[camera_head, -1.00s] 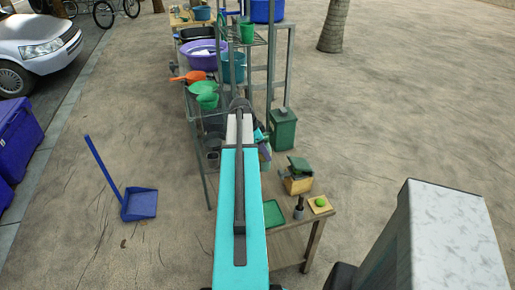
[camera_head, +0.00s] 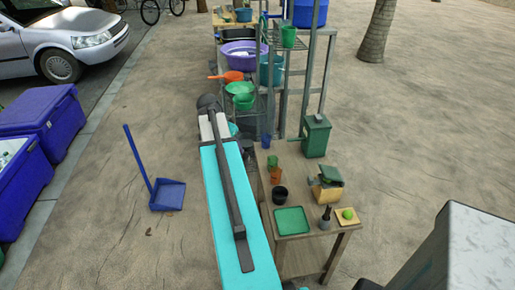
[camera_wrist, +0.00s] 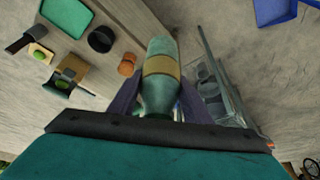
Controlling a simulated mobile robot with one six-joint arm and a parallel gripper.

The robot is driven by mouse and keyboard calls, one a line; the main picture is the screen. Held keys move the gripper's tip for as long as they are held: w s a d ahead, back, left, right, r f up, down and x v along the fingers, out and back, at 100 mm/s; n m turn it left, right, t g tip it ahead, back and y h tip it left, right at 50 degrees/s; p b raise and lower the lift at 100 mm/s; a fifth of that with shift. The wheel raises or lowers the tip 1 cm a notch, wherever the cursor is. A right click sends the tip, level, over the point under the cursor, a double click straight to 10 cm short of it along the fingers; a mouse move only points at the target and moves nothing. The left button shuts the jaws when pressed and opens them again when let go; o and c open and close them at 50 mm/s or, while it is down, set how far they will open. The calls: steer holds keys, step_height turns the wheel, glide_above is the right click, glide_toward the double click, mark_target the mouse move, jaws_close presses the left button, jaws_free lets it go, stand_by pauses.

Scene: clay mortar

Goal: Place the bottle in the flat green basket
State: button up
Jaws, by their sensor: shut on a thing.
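My gripper (camera_wrist: 157,100) is shut on the bottle (camera_wrist: 160,68), a greenish bottle with a tan label band, seen in the wrist view between the two dark fingers. In the head view my arm hides the gripper and the bottle. The flat green basket (camera_head: 291,221) is a shallow green tray on the near part of the wooden table, right of my arm. It also shows in the wrist view (camera_wrist: 67,14) at the upper left, apart from the bottle.
On the table stand a black bowl (camera_head: 280,194), a brown cup (camera_head: 276,175), a green-topped wooden box (camera_head: 327,184), a dark bottle-like item (camera_head: 325,217) and a green fruit on a board (camera_head: 347,214). A metal shelf (camera_head: 325,70) rises behind. A blue dustpan (camera_head: 167,195) lies left.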

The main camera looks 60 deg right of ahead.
steer(key=w+a+r+n+t, duration=0.1)
steer(key=w+a+r+n, duration=0.15)
steer(key=w+a, duration=0.4)
steer(key=w+a+r+n+t+y, duration=0.15)
steer(key=w+a+n, duration=0.25)
steer(key=a, duration=0.6)
steer(key=w+a+r+n+t+h, duration=0.1)
steer(key=w+a+r+n, duration=0.25)
steer(key=w+a, duration=0.4)
steer(key=a+r+n+y, duration=0.1)
steer(key=a+r+n, duration=0.1)
steer(key=a, duration=0.7)
steer(key=a+r+n+t+y, duration=0.1)
steer(key=a+n, duration=0.3)
steer(key=a, duration=0.6)
steer(key=a+r+n+y, duration=0.2)
steer(key=a+r+n, duration=0.1)
steer(key=a, duration=0.6)
steer(key=shift+w+a+n+t, duration=0.25)
steer(key=shift+w+n+t, duration=0.1)
steer(key=shift+w+n, duration=0.05)
steer(key=shift+r, duration=0.1)
